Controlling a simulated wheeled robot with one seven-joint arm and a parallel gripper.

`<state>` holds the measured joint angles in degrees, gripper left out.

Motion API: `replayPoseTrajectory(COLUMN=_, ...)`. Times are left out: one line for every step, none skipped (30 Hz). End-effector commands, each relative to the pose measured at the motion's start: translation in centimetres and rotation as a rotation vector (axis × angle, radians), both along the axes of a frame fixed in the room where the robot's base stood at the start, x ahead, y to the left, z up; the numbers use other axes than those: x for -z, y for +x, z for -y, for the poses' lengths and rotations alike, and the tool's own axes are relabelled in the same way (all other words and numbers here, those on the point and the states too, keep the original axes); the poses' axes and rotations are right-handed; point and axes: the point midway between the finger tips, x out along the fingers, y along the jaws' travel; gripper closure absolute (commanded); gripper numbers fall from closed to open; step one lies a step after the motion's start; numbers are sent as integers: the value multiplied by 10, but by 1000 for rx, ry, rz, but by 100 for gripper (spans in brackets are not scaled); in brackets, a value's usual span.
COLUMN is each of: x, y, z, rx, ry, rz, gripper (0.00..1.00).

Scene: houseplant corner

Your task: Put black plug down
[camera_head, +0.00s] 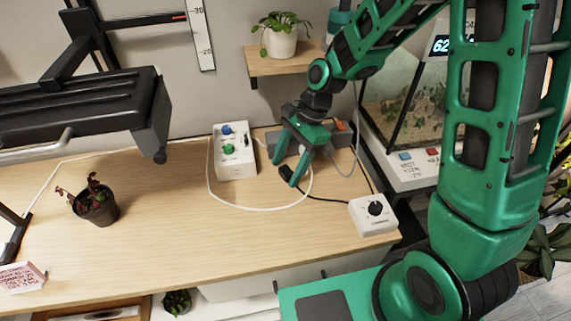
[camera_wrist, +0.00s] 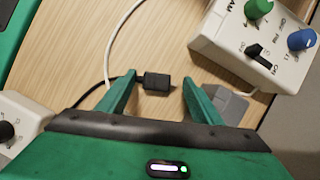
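The black plug (camera_head: 286,173) is low at the wooden tabletop in the head view, by my fingertips. In the wrist view the black plug (camera_wrist: 156,82) shows between the fingertips, with its dark cable running left behind the left finger. My gripper (camera_head: 285,174) points down over the table, its green fingers spread. In the wrist view my gripper (camera_wrist: 159,83) is open, with a clear gap between the plug and the right finger. Whether the plug touches the left finger is hard to tell.
A white box with green and blue knobs (camera_head: 235,162) stands left of my gripper. A white dial box (camera_head: 374,214) sits at the right table edge. A grey power strip (camera_head: 285,142) lies behind my gripper. A potted plant (camera_head: 97,205) stands left. The middle table is clear.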

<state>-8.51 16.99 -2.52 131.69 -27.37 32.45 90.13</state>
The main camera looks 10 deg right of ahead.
Motion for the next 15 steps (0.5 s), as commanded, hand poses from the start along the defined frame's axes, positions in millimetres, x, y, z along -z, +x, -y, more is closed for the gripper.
replayPoseTrajectory(x=0, y=0, z=0, rx=0, ry=0, rz=0, gripper=41)
replayPoseTrajectory(x=0, y=0, z=0, rx=0, ry=0, rz=0, gripper=41)
replayPoseTrajectory(x=0, y=0, z=0, rx=0, ry=0, rz=0, gripper=41)
replayPoseTrajectory(x=0, y=0, z=0, rx=0, ry=0, rz=0, gripper=41)
replayPoseTrajectory(x=0, y=0, z=0, rx=0, ry=0, rz=0, gripper=41)
replayPoseTrajectory(x=0, y=0, z=0, rx=0, ry=0, rz=0, gripper=41)
replayPoseTrajectory(x=-1, y=0, z=0, rx=-1, ry=0, rz=0, gripper=41)
replayPoseTrajectory(x=-1, y=0, z=0, rx=-1, ry=0, rz=0, gripper=41)
replayPoseTrajectory(x=-3, y=0, z=0, rx=-1, ry=0, rz=0, gripper=41)
replayPoseTrajectory(x=-5, y=1, z=1, rx=0, ry=0, rz=1, gripper=41)
replayPoseTrajectory(x=-7, y=1, z=2, rx=0, ry=0, rz=1, gripper=41)
replayPoseTrajectory(x=-12, y=2, z=4, rx=1, ry=0, rz=2, gripper=41)
replayPoseTrajectory(x=-16, y=2, z=5, rx=1, ry=0, rz=3, gripper=41)
replayPoseTrajectory(x=-20, y=3, z=7, rx=0, ry=0, rz=3, gripper=41)
replayPoseTrajectory(x=-26, y=4, z=9, rx=1, ry=0, rz=4, gripper=41)
